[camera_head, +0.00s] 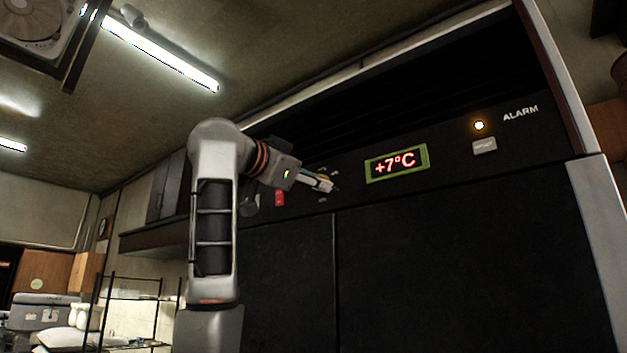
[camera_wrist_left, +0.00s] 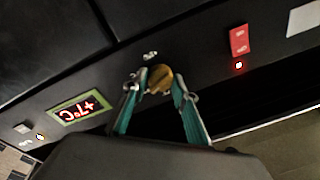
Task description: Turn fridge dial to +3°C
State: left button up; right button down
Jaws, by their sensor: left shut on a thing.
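The fridge (camera_head: 430,270) has a dark front with a control strip above its doors. The display (camera_head: 396,163) on the strip reads +7°C in red inside a green frame. It also shows upside down in the left wrist view (camera_wrist_left: 80,110). My left gripper (camera_head: 325,185) reaches the strip to the left of the display. In the left wrist view its teal fingers (camera_wrist_left: 160,88) are shut on the round brass dial (camera_wrist_left: 160,78), one finger on each side. In the head view the gripper mostly hides the dial. My right gripper is not in view.
A red switch (camera_head: 279,198) sits left of the dial. A lit amber alarm lamp (camera_head: 479,125) and a grey button (camera_head: 484,147) are at the right of the strip. A wire shelf (camera_head: 130,310) stands at lower left.

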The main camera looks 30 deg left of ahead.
pick_arm(q)
jog(key=shift+m+h+p, duration=0.35)
jog(key=shift+m+p, duration=0.75)
jog(key=shift+m, duration=1.65)
jog(key=shift+m+h+p, duration=0.35)
jog(key=shift+m+p, duration=0.7)
jog(key=shift+m, duration=1.7)
jog(key=shift+f, duration=0.1)
jog(key=o, duration=1.1)
jog(key=shift+s, duration=0.1)
